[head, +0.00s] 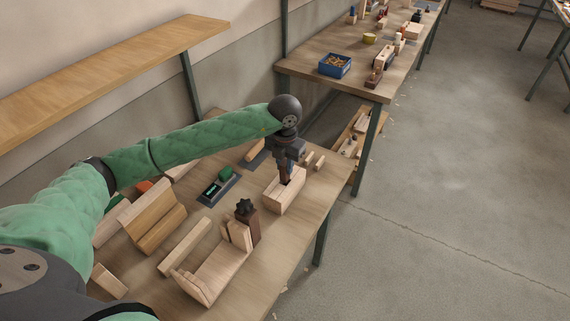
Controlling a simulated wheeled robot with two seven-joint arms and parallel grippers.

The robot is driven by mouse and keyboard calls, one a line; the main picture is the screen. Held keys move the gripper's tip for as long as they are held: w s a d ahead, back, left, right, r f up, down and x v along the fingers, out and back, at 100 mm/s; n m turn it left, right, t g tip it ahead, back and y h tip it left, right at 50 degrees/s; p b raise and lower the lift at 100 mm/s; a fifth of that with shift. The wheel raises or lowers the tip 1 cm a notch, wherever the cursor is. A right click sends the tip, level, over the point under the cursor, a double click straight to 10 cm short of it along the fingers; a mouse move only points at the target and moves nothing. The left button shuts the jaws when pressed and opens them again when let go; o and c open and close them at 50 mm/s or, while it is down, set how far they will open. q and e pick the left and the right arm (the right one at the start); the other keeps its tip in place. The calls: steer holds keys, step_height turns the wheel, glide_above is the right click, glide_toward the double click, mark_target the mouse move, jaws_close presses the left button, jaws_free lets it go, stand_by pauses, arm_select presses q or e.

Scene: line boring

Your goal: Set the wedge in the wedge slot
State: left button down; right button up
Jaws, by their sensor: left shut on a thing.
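My left gripper (287,177) points down over a pale wooden block (291,201) near the right edge of the workbench. It is shut on a small piece, taken to be the wedge, which is mostly hidden by the fingers. The fingertips are at the top of the block, where a dark opening shows, probably the wedge slot. I cannot tell whether the wedge is inside the slot or just above it. My right gripper is not in view.
A wooden fixture with a dark knob (245,207) stands nearer on the workbench (262,276). Wooden blocks (160,228) and a dark tray with a green item (210,190) lie to the left. A second table with a blue box (335,65) stands behind. The floor at right is clear.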

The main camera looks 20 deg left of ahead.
arm_select(q)
steer(key=shift+f+b, duration=1.65)
steer(key=shift+f, duration=0.25)
steer(key=c, duration=1.2)
jaws_free()
steer(key=shift+o, duration=0.2)
steer(key=shift+r, duration=0.15)
steer(key=shift+r+p, duration=1)
steer(key=shift+r, duration=2.9)
